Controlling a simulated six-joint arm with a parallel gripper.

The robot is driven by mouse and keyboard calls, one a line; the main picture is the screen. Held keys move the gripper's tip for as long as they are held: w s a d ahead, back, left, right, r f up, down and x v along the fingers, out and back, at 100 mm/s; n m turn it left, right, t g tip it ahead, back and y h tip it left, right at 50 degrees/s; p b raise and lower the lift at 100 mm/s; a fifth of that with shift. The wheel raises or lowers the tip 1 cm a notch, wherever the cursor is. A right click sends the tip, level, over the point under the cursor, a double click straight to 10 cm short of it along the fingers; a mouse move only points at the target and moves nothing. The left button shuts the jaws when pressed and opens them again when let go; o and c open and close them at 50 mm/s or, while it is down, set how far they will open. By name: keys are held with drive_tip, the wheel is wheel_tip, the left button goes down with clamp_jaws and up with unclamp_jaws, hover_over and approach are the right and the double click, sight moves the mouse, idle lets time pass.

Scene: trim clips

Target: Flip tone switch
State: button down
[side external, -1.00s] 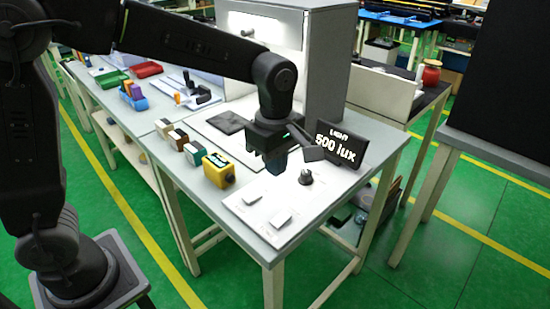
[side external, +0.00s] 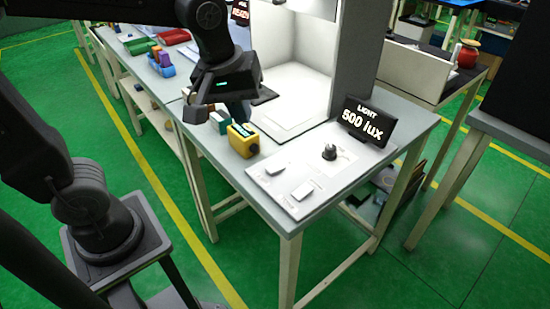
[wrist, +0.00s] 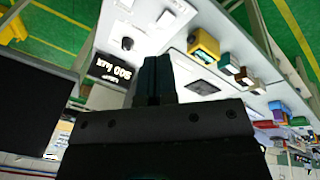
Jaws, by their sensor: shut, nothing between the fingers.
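A white control panel (side external: 337,177) lies on the front corner of the table. It carries two pale switches, one at the left (side external: 275,165) and one nearer the front edge (side external: 302,190), and a dark knob (side external: 330,153). Labels are too small to read, so I cannot tell which switch is tone or how either is tilted. My gripper (side external: 240,112) is shut and empty, left of the panel and apart from it, near the yellow box. In the wrist view the closed fingers (wrist: 153,80) point toward the table; the panel's knob (wrist: 127,43) shows upper left.
A black display (side external: 366,122) reading "LIGHT 500 lux" stands behind the panel. A yellow box (side external: 243,140) stands left of the panel, with other blocks partly hidden by my gripper. A grey booth wall (side external: 358,50) rises behind. The space above the panel is clear.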

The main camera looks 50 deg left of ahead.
drive_tip(key=s+a+m+t, duration=0.2)
drive_tip(key=s+a+m, duration=0.1)
drive_tip(key=s+m, duration=0.4)
drive_tip(key=n+g, duration=0.3)
drive_tip(key=n, duration=1.3)
hover_over(307, 187)
drive_tip(key=s, duration=0.2)
wheel_tip(307, 187, down, 7)
drive_tip(key=f, duration=0.4)
drive_tip(key=w+f, duration=0.1)
drive_tip(key=f, duration=0.8)
drive_tip(key=shift+w+f, duration=0.2)
drive_tip(key=shift+w, duration=0.05)
